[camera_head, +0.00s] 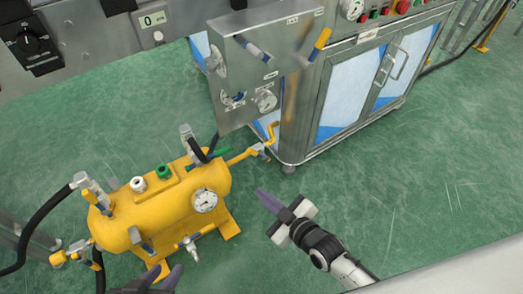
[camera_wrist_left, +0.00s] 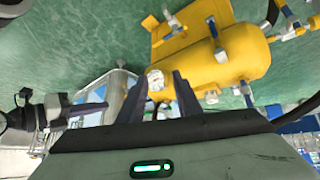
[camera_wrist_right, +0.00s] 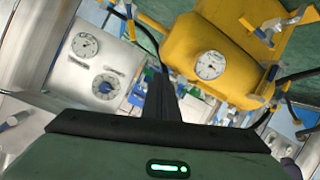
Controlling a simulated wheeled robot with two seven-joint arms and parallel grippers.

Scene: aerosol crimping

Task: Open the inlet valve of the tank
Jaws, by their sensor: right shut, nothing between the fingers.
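The yellow tank (camera_head: 150,222) stands on the floor at the left of the head view, with a round gauge (camera_head: 205,200) facing me. It has several small valves, among them one at its left end (camera_head: 75,250) and one on the yellow pipe (camera_head: 258,150) at its right. I cannot tell which is the inlet valve. The tank also shows in the left wrist view (camera_wrist_left: 235,55) and right wrist view (camera_wrist_right: 195,45). My left gripper (camera_head: 152,283) is open and empty at the bottom edge, near the tank. My right gripper (camera_head: 262,194) is shut and empty, right of the tank.
A metal control box (camera_head: 250,70) with levers and a gauge stands behind the tank. A cabinet (camera_head: 350,85) with glass doors is to its right. Black hoses (camera_head: 45,210) run by the tank's left end. Green floor (camera_head: 430,180) at the right is clear.

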